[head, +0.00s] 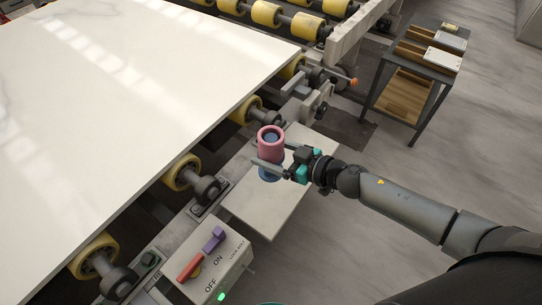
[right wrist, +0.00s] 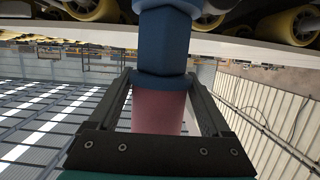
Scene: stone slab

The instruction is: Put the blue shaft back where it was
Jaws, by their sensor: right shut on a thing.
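The blue shaft (right wrist: 164,42) shows in the right wrist view as a thick, faceted blue piece with a pink sleeve (right wrist: 158,112) joined to it. In the head view the pink sleeve (head: 270,150) is on top, with blue inside its open ring, and a blue part (head: 268,174) shows below it over the light plate. My right gripper (head: 272,158) comes from the right and its two fingers are shut around the pink sleeve, as the right wrist view (right wrist: 160,84) also shows. Whether the shaft's lower end touches the plate is hard to tell. My left gripper is not in view.
The light plate (head: 262,212) projects beside the roller frame. A switch box (head: 217,270) with a red lever (head: 190,264) and a purple lever (head: 214,240) stands in front. The large white slab (head: 130,90) lies on yellow rollers. A small table (head: 421,68) with trays stands at right.

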